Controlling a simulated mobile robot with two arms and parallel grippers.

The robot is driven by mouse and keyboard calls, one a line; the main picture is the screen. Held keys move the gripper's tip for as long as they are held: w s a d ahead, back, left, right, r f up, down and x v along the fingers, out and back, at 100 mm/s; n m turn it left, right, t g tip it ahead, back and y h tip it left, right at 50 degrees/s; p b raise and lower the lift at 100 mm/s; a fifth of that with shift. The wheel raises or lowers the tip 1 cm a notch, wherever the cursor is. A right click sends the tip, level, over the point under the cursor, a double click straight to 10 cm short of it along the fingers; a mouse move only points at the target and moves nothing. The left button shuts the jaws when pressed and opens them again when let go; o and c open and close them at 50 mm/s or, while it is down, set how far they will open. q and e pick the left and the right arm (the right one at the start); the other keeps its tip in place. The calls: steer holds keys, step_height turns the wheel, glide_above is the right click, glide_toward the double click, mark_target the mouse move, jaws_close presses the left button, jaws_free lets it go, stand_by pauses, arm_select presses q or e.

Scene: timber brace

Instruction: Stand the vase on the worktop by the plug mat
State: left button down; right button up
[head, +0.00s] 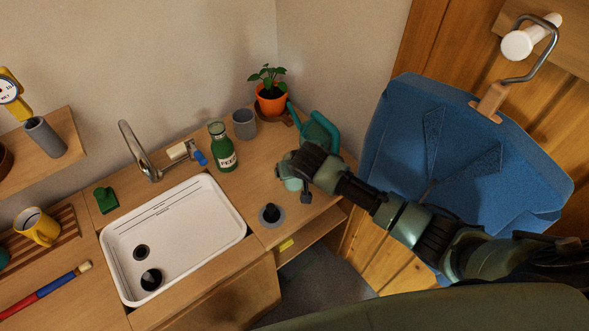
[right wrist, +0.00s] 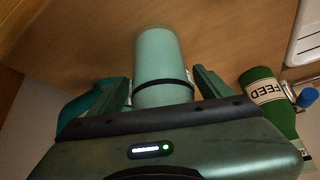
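The vase, a pale mint cylinder with a dark band, shows in the right wrist view (right wrist: 158,52) and partly in the head view (head: 292,184), by the worktop's right side. My right gripper (right wrist: 162,78) has its fingers on either side of it, with narrow gaps that look clear, so it appears open around the vase. The gripper hides the vase's upper part in the head view, and I cannot tell whether its base touches the worktop. The plug mat (head: 280,221), a grey disc with a black plug, lies in front of it. My left gripper is not in view.
A green feed bottle (head: 222,154), a grey cup (head: 244,124), a potted plant (head: 270,100) and a teal watering can (head: 323,130) stand behind. The white sink (head: 185,235) is left. The bare worktop (head: 250,187) is clear between bottle and mat. A blue garment (head: 465,150) hangs right.

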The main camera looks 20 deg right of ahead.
steer(key=shift+r, duration=0.3)
steer(key=p+v, duration=1.1)
steer(key=shift+s+r, duration=0.25)
steer(key=shift+r, duration=0.05)
steer(key=shift+a, duration=0.1)
